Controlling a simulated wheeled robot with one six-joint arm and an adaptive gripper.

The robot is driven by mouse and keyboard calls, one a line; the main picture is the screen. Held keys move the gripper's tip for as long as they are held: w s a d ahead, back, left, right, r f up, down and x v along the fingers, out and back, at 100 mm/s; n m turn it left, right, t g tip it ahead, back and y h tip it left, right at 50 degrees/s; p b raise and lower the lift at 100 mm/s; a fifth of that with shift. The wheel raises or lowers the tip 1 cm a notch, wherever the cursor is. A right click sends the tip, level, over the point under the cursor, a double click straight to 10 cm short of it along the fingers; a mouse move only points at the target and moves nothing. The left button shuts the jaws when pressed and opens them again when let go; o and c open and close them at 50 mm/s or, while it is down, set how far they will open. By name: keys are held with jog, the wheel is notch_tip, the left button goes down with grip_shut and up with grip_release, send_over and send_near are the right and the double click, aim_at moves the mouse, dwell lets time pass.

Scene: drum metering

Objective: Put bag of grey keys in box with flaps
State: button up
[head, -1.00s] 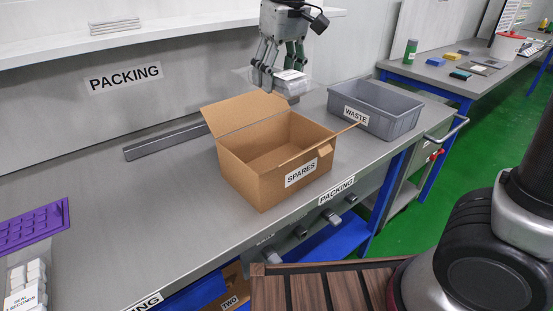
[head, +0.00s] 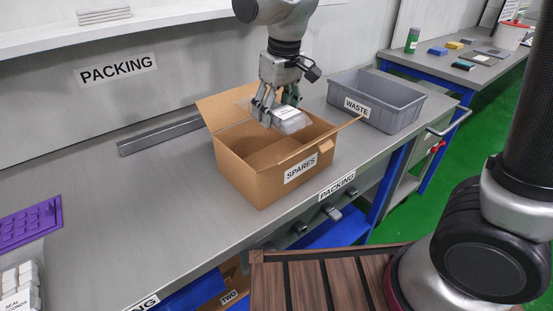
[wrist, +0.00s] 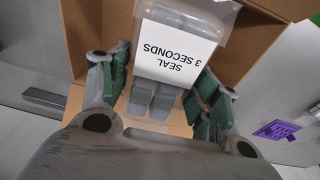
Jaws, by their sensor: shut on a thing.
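My gripper (head: 277,108) is shut on a clear bag of grey keys (head: 291,122) with a white label. In the wrist view the bag (wrist: 165,98) sits between the green finger pads, and its label reads "SEAL 3 SECONDS". The cardboard box with flaps (head: 245,168), labelled SPARES, stands open on the bench. The bag is over the box's opening, at about rim height; how far it is inside I cannot tell. The box floor is partly hidden behind the gripper and bag.
A grey WASTE bin (head: 392,118) stands right of the box. A metal bar (head: 160,136) lies behind it on the left. A purple tray (head: 28,224) and another bag of pale keys (head: 22,285) are at the left front. The bench between is clear.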

notch_tip(320, 180, down, 14)
jog(key=shift+r, duration=0.1)
dwell(0.4)
jog(key=o, duration=1.1)
jog(key=shift+o, duration=0.2)
jog(key=r, duration=0.4)
jog(key=s+r, duration=0.1)
jog(key=r, duration=0.3)
jog(key=d+r, duration=0.1)
jog(key=r, duration=0.3)
jog(key=shift+s, duration=0.25)
jog(key=d+r+m, duration=0.1)
jog(key=d+r, duration=0.1)
jog(key=d, duration=0.4)
jog(key=s+d+r+m+t, duration=0.1)
jog(key=d+r, duration=0.2)
jog(key=d, duration=0.2)
jog(key=s+d+r+m, duration=0.1)
jog(key=d+r, duration=0.1)
jog(key=d, duration=0.4)
jog(key=shift+d+r, duration=0.25)
jog(key=shift+d, duration=0.05)
jog(key=s+d+r+m+t+h, duration=0.1)
jog(key=s+d+m, duration=0.3)
jog(key=s+d, duration=0.9)
jog(key=shift+d+r+m+t, duration=0.3)
jog(key=shift+d+r+t, duration=0.1)
jog(key=shift+d+r, duration=0.3)
